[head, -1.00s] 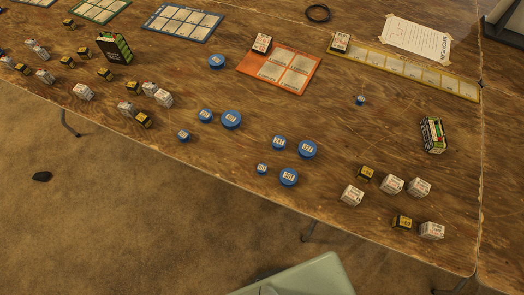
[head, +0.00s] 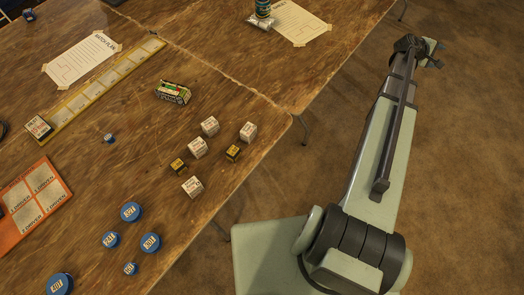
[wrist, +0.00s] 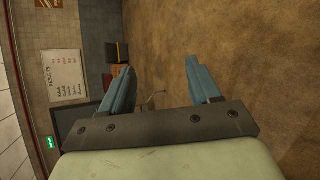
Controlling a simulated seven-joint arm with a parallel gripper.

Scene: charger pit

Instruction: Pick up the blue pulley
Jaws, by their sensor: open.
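Several round blue pieces with white labels lie on the wooden table in the head view, among them a larger disc (head: 130,212) and a smaller disc (head: 111,240). A small blue piece (head: 109,138) sits apart, near the yellow strip; it is too small to tell whether it is the pulley. My gripper (head: 435,54) is at the upper right of the head view, out over the floor and well away from the table.
White boxes (head: 193,187) and small black-yellow boxes (head: 233,153) stand near the table's edge.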

